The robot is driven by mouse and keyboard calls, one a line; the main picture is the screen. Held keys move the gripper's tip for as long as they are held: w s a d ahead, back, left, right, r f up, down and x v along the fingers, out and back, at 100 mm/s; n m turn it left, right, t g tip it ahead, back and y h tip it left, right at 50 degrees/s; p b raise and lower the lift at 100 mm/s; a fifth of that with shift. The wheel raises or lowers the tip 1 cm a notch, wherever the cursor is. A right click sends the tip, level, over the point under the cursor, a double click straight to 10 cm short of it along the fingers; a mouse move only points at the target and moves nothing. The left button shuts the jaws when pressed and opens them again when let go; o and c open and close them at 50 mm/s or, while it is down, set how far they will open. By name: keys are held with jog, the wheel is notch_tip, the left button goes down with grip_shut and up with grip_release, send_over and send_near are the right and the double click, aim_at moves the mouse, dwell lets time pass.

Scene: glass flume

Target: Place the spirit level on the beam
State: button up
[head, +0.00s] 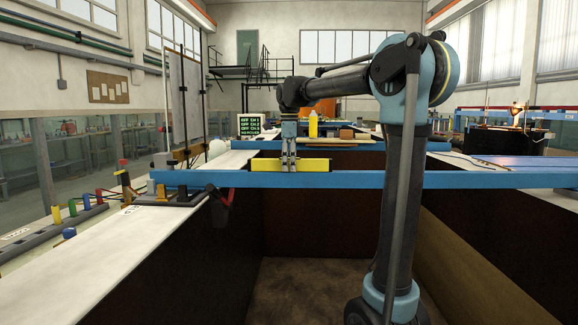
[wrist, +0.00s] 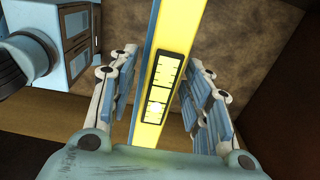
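The yellow spirit level (head: 316,165) lies lengthwise from left to right at the upper edge of a long blue beam (head: 400,180) in the head view. I cannot tell whether it rests on the beam or hangs just above it. My gripper (head: 289,163) points down at the middle of the level. The level's black-framed vial window (wrist: 160,90) faces the camera. The level hides most of what is under it.
The beam spans a deep dark trough. White ledge (head: 120,260) runs along the left, with coloured pegs (head: 75,208) and a dark clamp-like piece (head: 222,196) near the beam's left end. A yellow bottle (head: 313,124) and a small monitor (head: 250,126) stand farther back.

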notch_tip(320, 180, up, 12)
jog(key=s+d+f+n+t, duration=0.1)
jog(key=s+d+f+n, duration=0.8)
jog(key=s+d+f, duration=0.7)
jog(key=s+d+f+n, duration=0.1)
jog(key=s+f+n, duration=0.2)
jog(key=s+f, duration=0.2)
jog(key=s+d+f+n, duration=0.2)
jog(key=s+f, duration=0.3)
jog(key=f, duration=0.7)
jog(key=s+d+f+n+t, duration=0.1)
jog(key=s+f+n, duration=0.3)
jog(key=f, duration=0.5)
jog(key=shift+s+d+n, duration=0.3)
jog(key=shift+s+d, duration=0.4)
jog(key=shift+s, duration=0.25)
